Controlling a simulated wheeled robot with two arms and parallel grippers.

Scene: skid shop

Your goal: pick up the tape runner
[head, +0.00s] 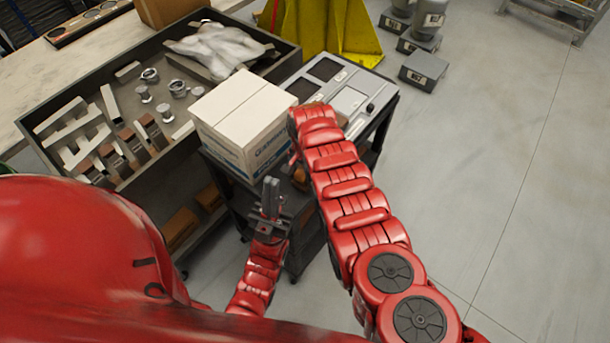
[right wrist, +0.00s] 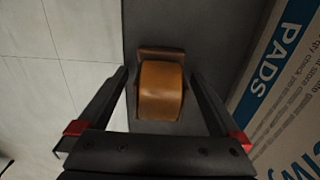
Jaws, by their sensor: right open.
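The tape runner appears to be the orange-brown rounded piece (right wrist: 160,90) in the right wrist view, lying on a dark surface. My right gripper (right wrist: 157,105) is open, with one finger on each side of it in the picture; I see no contact. In the head view the right gripper is hidden behind its arm beside the white box. A small orange patch (head: 300,177) shows there, partly covered, and I cannot tell whether it is the same piece. My left gripper (head: 271,191) points up in front of the cart, its fingers together and empty.
The white box (head: 238,117) stands close beside the piece; its printed side (right wrist: 290,90) shows in the wrist view. A grey panel (head: 345,98) lies behind my right arm. A tray (head: 150,53) of metal parts is at left. Floor is free at right.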

